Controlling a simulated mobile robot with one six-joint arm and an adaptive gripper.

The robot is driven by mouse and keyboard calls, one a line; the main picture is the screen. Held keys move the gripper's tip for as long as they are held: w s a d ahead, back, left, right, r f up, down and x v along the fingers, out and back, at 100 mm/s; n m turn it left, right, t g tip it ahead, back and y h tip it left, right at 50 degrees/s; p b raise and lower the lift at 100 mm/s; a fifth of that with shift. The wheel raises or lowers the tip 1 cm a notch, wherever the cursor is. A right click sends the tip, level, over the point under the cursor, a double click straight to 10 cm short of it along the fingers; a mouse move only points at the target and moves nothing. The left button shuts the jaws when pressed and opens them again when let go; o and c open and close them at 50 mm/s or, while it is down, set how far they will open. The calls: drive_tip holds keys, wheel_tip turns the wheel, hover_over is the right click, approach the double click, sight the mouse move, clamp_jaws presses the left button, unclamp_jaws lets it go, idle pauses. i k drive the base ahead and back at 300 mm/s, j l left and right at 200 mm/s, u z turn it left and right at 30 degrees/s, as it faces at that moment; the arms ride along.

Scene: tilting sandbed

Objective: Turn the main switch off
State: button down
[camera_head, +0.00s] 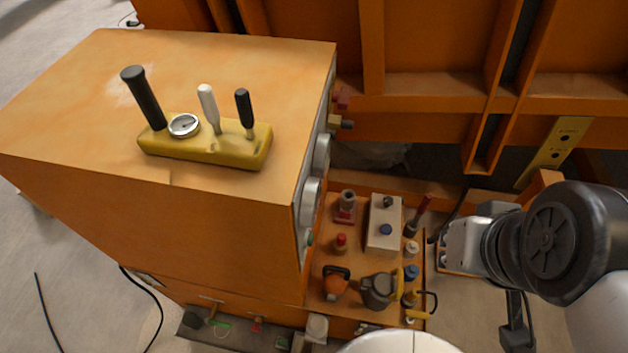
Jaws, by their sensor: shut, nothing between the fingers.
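No label for the main switch can be read, so I cannot tell for certain which control it is. My gripper (447,246) is at the right, beyond the shelf's right edge, pointing left. It is shut and empty, apart from the cabinet knobs. Its fingertips are small and hard to make out.
A yellow lever block (205,148) with three levers and a gauge sits on the cabinet top. Round gauges (311,198) line its right face. The low orange shelf (365,270) holds crowded valves and a pale box (383,222). Orange beams (430,90) stand behind.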

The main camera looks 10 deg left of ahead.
sight(343, 98)
drive_tip(key=k+l+u, duration=0.1)
drive_tip(key=l+u, duration=0.25)
drive_tip(key=k+l+u, duration=0.15)
drive_tip(key=l+u, duration=0.15)
drive_tip(key=k+l+u, duration=0.15)
drive_tip(key=l+u, duration=0.2)
